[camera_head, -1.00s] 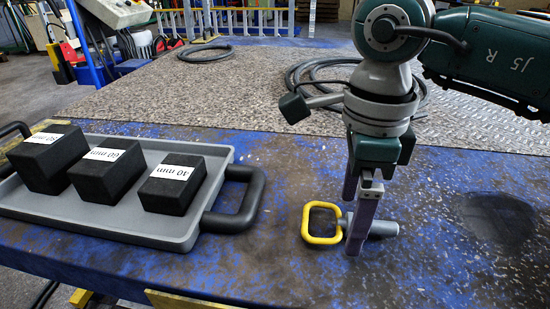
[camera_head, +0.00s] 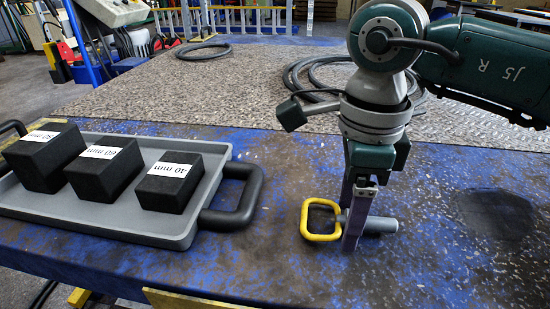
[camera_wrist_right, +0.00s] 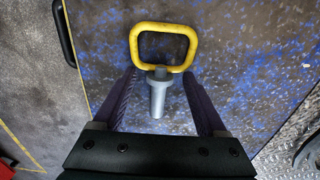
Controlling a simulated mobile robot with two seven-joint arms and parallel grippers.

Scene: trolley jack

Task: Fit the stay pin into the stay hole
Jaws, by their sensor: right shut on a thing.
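The stay pin (camera_head: 382,226), a grey shaft with a collar and a yellow loop handle (camera_head: 322,238), lies on its side at the blue table top. My right gripper (camera_head: 350,238) points down and is shut on the pin just beside the handle. The handle sticks out to the left and the shaft to the right. In the right wrist view the pin (camera_wrist_right: 158,98) shows between the fingers, its handle at the top. I cannot tell whether the pin touches the table. The stay hole is not seen. My left gripper is not in view.
A grey tray (camera_head: 105,220) with black handles stands at the left, holding three labelled black blocks (camera_head: 168,185). A grey speckled mat (camera_head: 240,90) covers the back of the table, with coiled black hoses (camera_head: 300,77) on it. The table right of the pin is clear.

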